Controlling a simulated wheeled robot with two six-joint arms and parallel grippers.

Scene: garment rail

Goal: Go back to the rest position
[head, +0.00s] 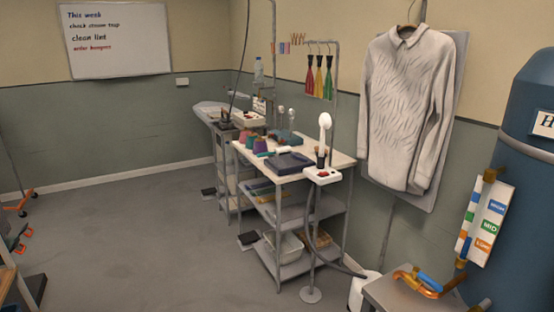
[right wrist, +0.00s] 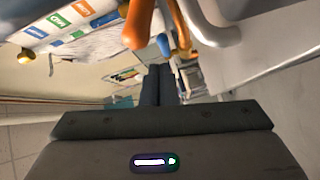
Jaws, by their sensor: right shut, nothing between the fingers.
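My right gripper (right wrist: 158,72) shows in the right wrist view, its two dark fingers pressed together with nothing between them. An orange pipe handle (right wrist: 138,22) appears just beyond and above the fingertips, with a blue grip (right wrist: 163,44) beside it; I see no contact. Neither gripper shows in the head view, and my left gripper is in no view.
In the head view, a grey stand with orange and blue pipe parts (head: 424,283) is at the bottom right beside a blue tank (head: 528,210). A shelved trolley (head: 282,212) and a hanging white shirt (head: 405,110) are along the wall.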

